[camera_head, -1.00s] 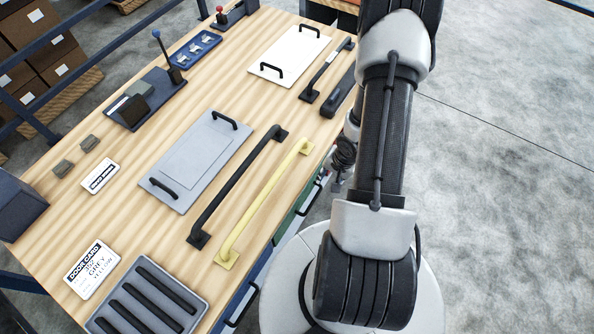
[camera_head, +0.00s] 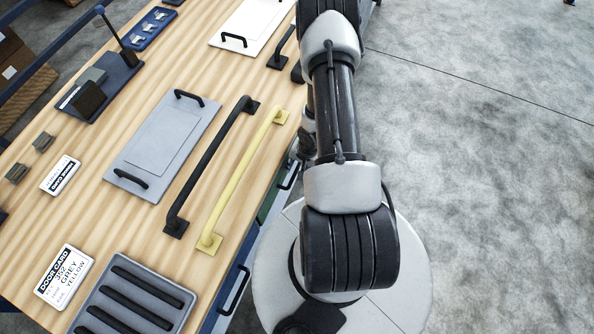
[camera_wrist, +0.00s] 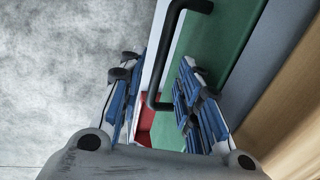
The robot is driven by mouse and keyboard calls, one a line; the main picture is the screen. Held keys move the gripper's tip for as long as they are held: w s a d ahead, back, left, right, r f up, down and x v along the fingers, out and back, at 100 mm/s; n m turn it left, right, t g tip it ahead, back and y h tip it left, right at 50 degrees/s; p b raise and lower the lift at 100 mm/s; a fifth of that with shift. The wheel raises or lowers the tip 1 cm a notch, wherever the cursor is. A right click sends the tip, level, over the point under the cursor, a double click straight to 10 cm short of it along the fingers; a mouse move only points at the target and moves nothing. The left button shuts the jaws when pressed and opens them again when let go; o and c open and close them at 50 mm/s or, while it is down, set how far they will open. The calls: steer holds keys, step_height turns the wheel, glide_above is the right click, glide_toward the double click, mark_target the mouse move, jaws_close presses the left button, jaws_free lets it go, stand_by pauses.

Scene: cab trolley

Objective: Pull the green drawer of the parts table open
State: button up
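The green drawer (camera_head: 271,203) is in the side of the parts table (camera_head: 60,120), and its front (camera_wrist: 236,40) fills much of the wrist view. Its black bar handle (camera_wrist: 169,48) stands out from the front; the handle also shows in the head view (camera_head: 289,178), beside my arm. My gripper (camera_wrist: 157,78) is open, with its blue-padded fingers on either side of the lower part of the handle in the wrist view. I cannot tell whether either finger touches it. In the head view my arm mostly hides the gripper. The drawer looks shut.
A blue drawer with a black handle (camera_head: 235,290) is nearer along the table side. A red surface (camera_wrist: 148,112) shows beyond the green one. A yellow bar (camera_head: 240,180), a black bar (camera_head: 210,168) and a grey plate (camera_head: 165,145) lie on top. Grey floor to the right is clear.

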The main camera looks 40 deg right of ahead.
steer(key=shift+w+a+f, duration=0.1)
steer(key=shift+w+f, duration=0.05)
steer(key=shift+f, duration=0.7)
jaws_close()
